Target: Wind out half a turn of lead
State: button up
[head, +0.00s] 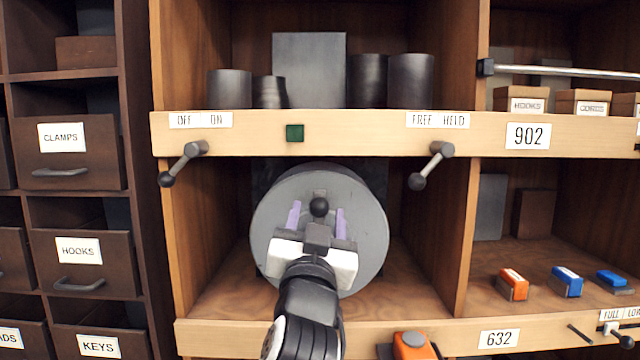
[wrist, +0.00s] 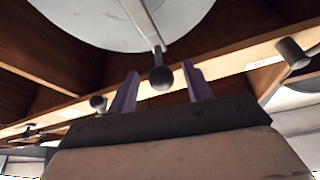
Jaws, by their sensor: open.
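A large round grey drum (head: 365,235) sits in the middle shelf bay. Its disc also shows in the wrist view (wrist: 95,22). A crank arm (wrist: 143,22) runs across its face to a black ball knob (head: 319,207), at the drum's upper middle in the head view. The knob (wrist: 162,78) appears between the two purple fingers of my gripper (head: 317,216). The fingers (wrist: 162,85) are open, with a visible gap on each side of the knob in the wrist view. No lead is seen.
Above the drum, the beam carries an OFF/ON lever (head: 184,163), a green square (head: 294,132) and a FREE/HELD lever (head: 431,165). Both levers slant down left. An orange object (head: 413,345) stands below. Labelled drawers (head: 70,150) are left, small coloured blocks (head: 567,281) right.

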jog(key=p+x, duration=0.1)
jog(key=x, duration=0.4)
jog(key=shift+w+r, duration=0.1)
jog(key=shift+w, duration=0.2)
grip_shut()
